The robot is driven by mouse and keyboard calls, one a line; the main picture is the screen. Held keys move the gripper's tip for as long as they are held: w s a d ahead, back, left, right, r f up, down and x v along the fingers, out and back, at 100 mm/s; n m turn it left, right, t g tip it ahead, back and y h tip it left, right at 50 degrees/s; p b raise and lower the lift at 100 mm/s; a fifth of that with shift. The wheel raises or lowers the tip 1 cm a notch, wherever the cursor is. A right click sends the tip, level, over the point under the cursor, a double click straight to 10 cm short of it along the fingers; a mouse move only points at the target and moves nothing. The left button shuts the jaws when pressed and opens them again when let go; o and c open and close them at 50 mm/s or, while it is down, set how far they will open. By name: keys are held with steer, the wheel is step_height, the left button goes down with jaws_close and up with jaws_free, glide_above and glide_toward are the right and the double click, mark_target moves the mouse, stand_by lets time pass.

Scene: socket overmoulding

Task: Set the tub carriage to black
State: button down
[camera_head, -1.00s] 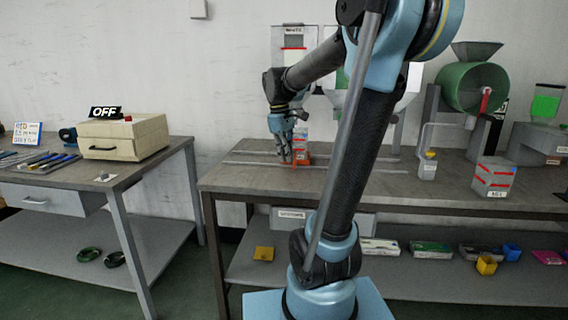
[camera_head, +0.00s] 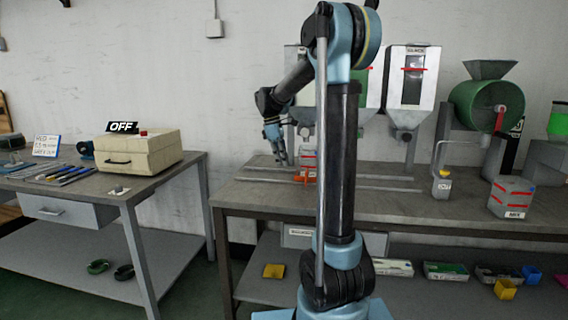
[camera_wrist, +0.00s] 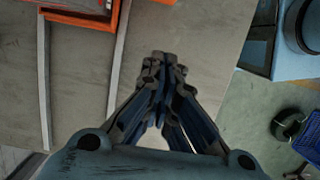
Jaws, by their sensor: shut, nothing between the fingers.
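The tub carriage shows as an orange base (camera_head: 306,178) on the rails of the right bench, partly hidden behind my arm. A grey tub with red marks (camera_head: 309,160) stands on it. In the wrist view an orange frame edge (camera_wrist: 85,19) is at the top left, apart from my fingers. My gripper (camera_head: 281,161) is just left of the carriage, pointing down. Its fingers are together and empty in the wrist view (camera_wrist: 165,62).
Long rails (camera_head: 372,187) run along the bench. A green drum (camera_head: 487,104), a grey box with red bands (camera_head: 511,197) and a yellow-topped cup (camera_head: 443,183) are at the right. A beige box marked OFF (camera_head: 138,153) is on the left table. A gap separates the tables.

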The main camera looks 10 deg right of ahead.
steer(key=x, duration=0.7)
steer(key=shift+f, duration=0.1)
steer(key=shift+s+d, duration=0.2)
steer(key=shift+d, duration=0.4)
steer(key=shift+s+d, duration=0.2)
steer(key=shift+d, duration=0.35)
steer(key=shift+s+d, duration=0.25)
steer(key=shift+d, duration=0.55)
